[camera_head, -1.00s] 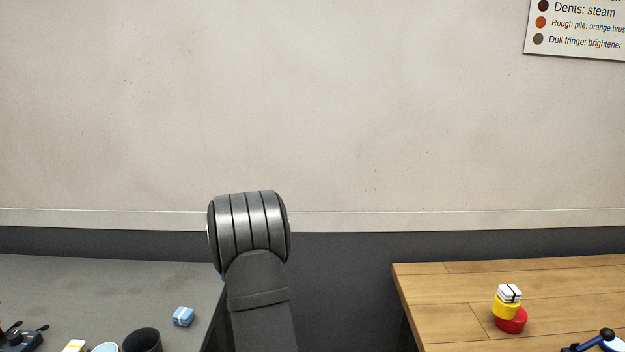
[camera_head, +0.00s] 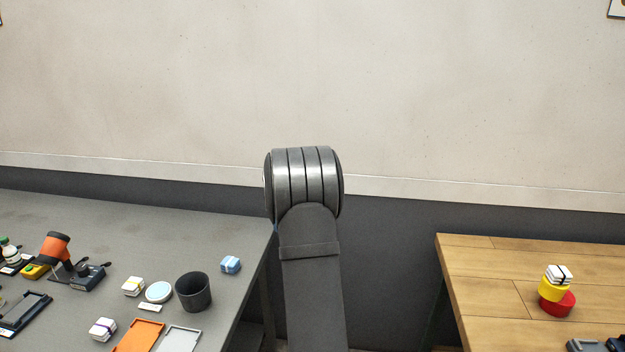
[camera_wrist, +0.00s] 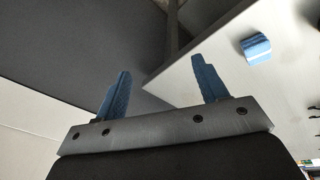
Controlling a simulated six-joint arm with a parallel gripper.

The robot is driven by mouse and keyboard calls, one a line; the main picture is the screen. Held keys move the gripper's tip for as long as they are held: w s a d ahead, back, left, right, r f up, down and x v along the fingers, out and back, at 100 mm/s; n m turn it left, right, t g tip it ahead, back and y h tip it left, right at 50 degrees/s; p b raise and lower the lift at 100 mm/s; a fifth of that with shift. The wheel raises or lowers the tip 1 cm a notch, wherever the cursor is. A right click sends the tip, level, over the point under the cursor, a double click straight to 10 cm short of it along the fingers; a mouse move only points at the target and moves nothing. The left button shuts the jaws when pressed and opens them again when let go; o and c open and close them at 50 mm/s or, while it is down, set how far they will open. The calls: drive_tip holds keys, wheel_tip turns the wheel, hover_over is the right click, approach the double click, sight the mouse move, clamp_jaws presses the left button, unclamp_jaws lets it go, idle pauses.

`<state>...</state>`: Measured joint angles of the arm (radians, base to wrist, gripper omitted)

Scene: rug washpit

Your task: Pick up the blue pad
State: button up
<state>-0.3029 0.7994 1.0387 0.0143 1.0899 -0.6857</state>
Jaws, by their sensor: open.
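A light blue pad (camera_head: 230,265) with a pale band lies near the right edge of the grey table, beside a dark cup. In the wrist view the blue pad (camera_wrist: 256,47) rests on the table top at the upper right, beyond and to the right of the fingertips. My gripper (camera_wrist: 165,80) is open, its two blue fingers spread wide with nothing between them. The gripper is apart from the pad. In the head view the gripper itself is hidden; only my arm shows.
On the grey table (camera_head: 150,228) are a dark cup (camera_head: 193,292), a round white dish (camera_head: 159,292), banded white pads (camera_head: 133,287), an orange tray (camera_head: 138,336) and an orange-headed tool (camera_head: 56,246). A wooden table (camera_head: 490,285) at right holds a stack of red, yellow and white items. A gap separates the tables.

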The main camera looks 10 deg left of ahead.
sight(232, 261)
drive_tip(key=s+a+r+n+g, duration=0.15)
drive_tip(key=s+a, duration=0.25)
drive_tip(key=a, duration=0.4)
drive_tip(key=s+a+r+n+g, duration=0.1)
drive_tip(key=s+a+r+n, duration=0.2)
drive_tip(key=s+a, duration=0.35)
drive_tip(key=shift+h, duration=0.4)
drive_tip(key=f, duration=0.5)
drive_tip(key=w+a+f, duration=0.1)
drive_tip(key=f, duration=0.5)
drive_tip(key=w+f, duration=0.1)
drive_tip(key=f, duration=0.5)
drive_tip(key=shift+a+f, duration=0.1)
drive_tip(key=shift+a, duration=0.15)
drive_tip(key=c, duration=1)
